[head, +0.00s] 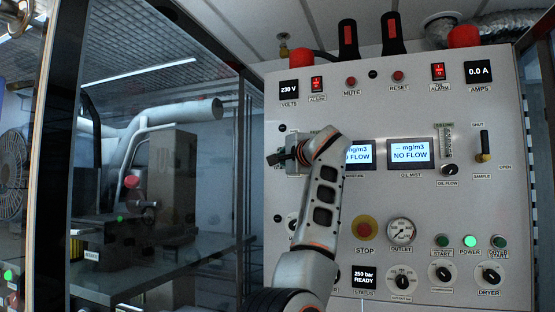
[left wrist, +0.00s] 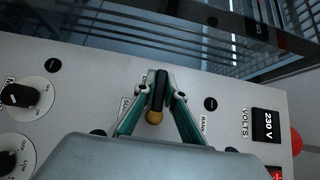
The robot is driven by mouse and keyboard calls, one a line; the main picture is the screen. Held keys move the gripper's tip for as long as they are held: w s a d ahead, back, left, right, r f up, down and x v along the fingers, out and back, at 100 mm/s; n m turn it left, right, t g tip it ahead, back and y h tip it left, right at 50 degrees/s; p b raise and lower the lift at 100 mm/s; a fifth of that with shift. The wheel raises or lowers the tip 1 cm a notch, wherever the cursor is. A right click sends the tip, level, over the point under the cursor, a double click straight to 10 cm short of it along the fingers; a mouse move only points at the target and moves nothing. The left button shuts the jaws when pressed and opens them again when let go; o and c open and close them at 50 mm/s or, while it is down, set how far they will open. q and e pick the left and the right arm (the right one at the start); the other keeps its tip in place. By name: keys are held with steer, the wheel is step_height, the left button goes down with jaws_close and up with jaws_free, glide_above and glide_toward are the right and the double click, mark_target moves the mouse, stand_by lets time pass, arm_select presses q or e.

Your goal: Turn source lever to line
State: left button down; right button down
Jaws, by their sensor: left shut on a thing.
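The source lever (left wrist: 157,96) shows in the left wrist view as a black handle with a brass-coloured end, standing out from the grey panel. Labels lie on both sides of it; one reads BANK and the other is partly covered. My left gripper (left wrist: 160,92) has its two teal-sided fingers closed on the lever, one on each side. In the head view my left gripper (head: 283,156) is at the panel's left part, below the 230 V display, and its wrist hides most of the lever there. My right gripper is in neither view.
The grey panel (head: 465,108) carries NO FLOW displays (head: 409,153), a sample lever (head: 483,146), a red STOP button (head: 365,229), an outlet gauge (head: 401,232) and several knobs. A glass enclosure (head: 150,130) with machinery stands to the left.

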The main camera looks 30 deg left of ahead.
arm_select(q)
steer(key=shift+f, duration=0.1)
stand_by(0.3)
steer(key=c, duration=2.1)
jaws_free()
steer(key=v, duration=0.7)
steer(key=shift+s+d, duration=0.1)
steer(key=shift+d, duration=0.15)
